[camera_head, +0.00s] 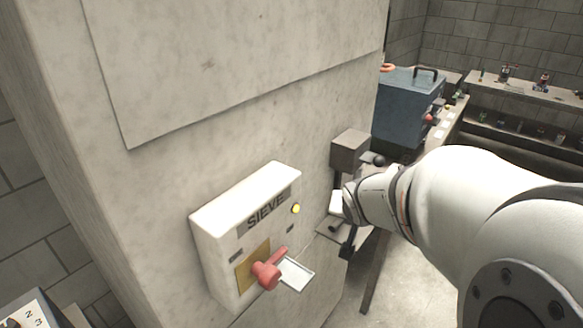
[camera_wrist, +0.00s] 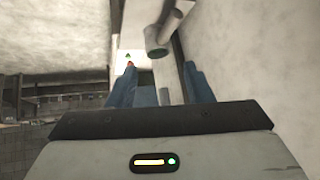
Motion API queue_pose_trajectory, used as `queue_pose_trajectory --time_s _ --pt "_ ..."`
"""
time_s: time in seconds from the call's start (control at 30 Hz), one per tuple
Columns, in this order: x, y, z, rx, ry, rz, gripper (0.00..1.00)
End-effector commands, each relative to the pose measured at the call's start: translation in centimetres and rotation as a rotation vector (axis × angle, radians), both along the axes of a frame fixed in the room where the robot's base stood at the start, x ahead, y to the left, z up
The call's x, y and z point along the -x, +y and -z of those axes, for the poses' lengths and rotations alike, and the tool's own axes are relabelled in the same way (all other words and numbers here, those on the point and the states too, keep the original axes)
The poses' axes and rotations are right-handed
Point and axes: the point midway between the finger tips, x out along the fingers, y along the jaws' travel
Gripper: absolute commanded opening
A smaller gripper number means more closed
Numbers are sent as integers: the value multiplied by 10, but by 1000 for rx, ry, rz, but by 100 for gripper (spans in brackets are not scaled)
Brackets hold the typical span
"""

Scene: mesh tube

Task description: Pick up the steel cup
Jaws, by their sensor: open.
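I cannot make out the steel cup for certain in either view. In the wrist view, a grey metal cylinder (camera_wrist: 157,40) with an open round end lies beyond my fingertips, with a second grey tube beside it. I cannot tell whether either is the cup. My gripper (camera_wrist: 160,78) has its two blue fingers spread apart, and no object is clearly held between them. In the head view my arm reaches in from the right, and the wrist hides much of the area beside the pillar.
A white box marked SIEVE (camera_head: 215,236), with a red lever (camera_head: 268,273), is fixed to a large pale pillar (camera_head: 200,130). A grey box (camera_head: 350,150) sits near my wrist. Behind are a blue lidded container (camera_head: 403,110) and a shelf with small items (camera_head: 530,92).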

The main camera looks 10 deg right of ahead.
Motion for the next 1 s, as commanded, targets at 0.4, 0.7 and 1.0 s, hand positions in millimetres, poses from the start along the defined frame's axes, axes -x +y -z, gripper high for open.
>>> queue_pose_trajectory --time_s 0.4,0.7,1.0 --pt "-74 -64 89 -568 -455 135 46" --pt "-67 -61 115 -992 -524 136 46" --pt "-89 -52 123 -1044 -524 131 46"
